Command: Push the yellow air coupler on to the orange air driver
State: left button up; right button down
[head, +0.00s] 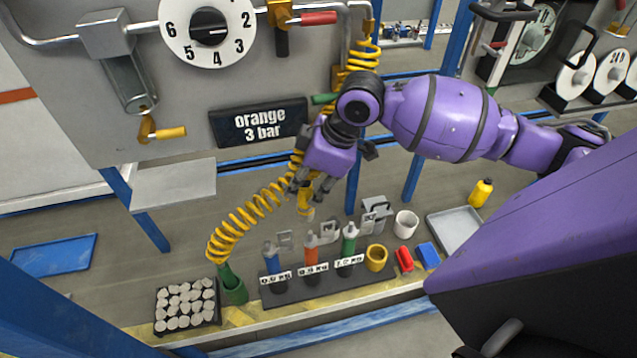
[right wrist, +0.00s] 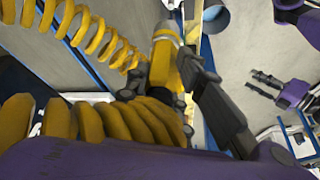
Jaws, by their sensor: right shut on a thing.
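My right gripper (head: 308,188) is shut on the yellow air coupler (head: 305,203), which hangs from its fingers. In the right wrist view the coupler (right wrist: 163,58) sits between the dark fingers, its pale end away from the palm. The orange air driver (head: 311,248) stands upright in the middle of the dark rack, between a blue and a green driver. The coupler is above the orange driver and looks apart from it. My left gripper (right wrist: 278,90) shows only in the right wrist view, at the right, with its two fingers apart.
A coiled yellow hose (head: 250,210) loops left of my right gripper. The blue driver (head: 271,258) and green driver (head: 348,243) flank the orange one. A green holder (head: 233,288), a tray of grey discs (head: 187,304) and a yellow cup (head: 376,257) stand nearby.

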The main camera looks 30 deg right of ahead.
aim_at(310, 196)
jog(key=shift+d+r+n, duration=0.2)
jog(key=shift+r+n, duration=0.1)
jog(key=shift+r, duration=0.1)
jog(key=shift+s+d+f+n, duration=0.1)
jog(key=shift+s+f+n, duration=0.1)
jog(key=shift+n, duration=0.1)
pick_arm(q)
jog(key=shift+w+r, duration=0.4)
pick_arm(e)
jog(key=shift+f+g, duration=0.1)
jog(key=shift+g, duration=0.2)
jog(key=shift+f, duration=1.7)
notch_tip(310, 196, down, 2)
jog(key=shift+f+b, duration=0.1)
jog(key=shift+b, duration=0.35)
pick_arm(q)
jog(key=shift+s+a+f, duration=0.25)
jog(key=shift+s+f, duration=0.05)
jog(key=shift+f, duration=0.15)
jog(key=shift+s+f, duration=0.15)
jog(key=shift+f, duration=0.05)
